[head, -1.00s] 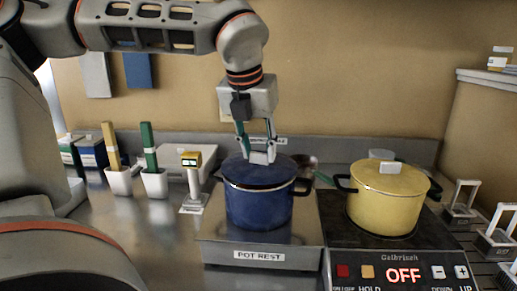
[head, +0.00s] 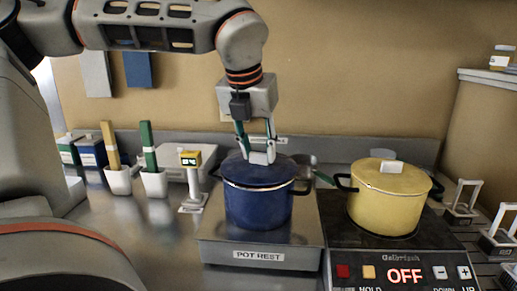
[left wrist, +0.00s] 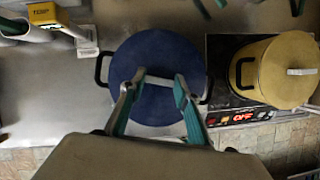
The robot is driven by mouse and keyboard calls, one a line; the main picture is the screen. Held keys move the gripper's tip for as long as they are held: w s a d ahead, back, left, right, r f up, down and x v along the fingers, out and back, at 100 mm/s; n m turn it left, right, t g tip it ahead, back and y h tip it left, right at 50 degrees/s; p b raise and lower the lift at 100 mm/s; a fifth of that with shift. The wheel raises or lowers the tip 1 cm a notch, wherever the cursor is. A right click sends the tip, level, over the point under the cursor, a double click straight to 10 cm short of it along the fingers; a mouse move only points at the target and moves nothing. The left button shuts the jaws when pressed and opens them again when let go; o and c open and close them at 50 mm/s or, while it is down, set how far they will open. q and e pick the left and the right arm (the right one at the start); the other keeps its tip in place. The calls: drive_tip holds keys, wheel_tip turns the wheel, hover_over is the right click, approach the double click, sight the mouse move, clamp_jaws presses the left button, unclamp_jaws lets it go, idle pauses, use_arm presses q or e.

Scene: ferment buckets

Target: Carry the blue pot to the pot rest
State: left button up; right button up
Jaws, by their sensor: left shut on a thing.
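The blue pot (head: 258,205) stands upright on the pot rest (head: 259,255), with its lid on. It also shows from above in the left wrist view (left wrist: 155,55). My left gripper (head: 260,155) is above the lid, its fingers shut on the lid's handle, which they partly hide. In the left wrist view the fingers (left wrist: 158,85) close around the light handle bar. My right gripper does not show.
A yellow pot (head: 390,200) with a lid stands on the hotplate right of the pot rest; its panel (head: 404,274) reads OFF. White cups with brushes (head: 153,182) and a small display stand (head: 191,185) are to the left. Wire-handled holders (head: 463,205) are at the right.

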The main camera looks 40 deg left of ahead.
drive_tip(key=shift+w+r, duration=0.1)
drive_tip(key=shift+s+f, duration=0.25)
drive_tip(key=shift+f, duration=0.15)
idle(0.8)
use_arm(q)
drive_tip(key=o, duration=1.7)
drive_tip(key=shift+r+p, duration=0.9)
drive_tip(key=shift+r, duration=2.6)
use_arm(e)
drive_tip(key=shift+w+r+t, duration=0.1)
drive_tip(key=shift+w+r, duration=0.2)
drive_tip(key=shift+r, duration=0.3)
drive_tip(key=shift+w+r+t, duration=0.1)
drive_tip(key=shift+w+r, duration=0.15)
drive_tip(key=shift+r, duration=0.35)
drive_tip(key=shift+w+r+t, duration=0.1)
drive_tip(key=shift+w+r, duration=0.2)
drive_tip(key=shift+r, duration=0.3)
use_arm(q)
clamp_jaws()
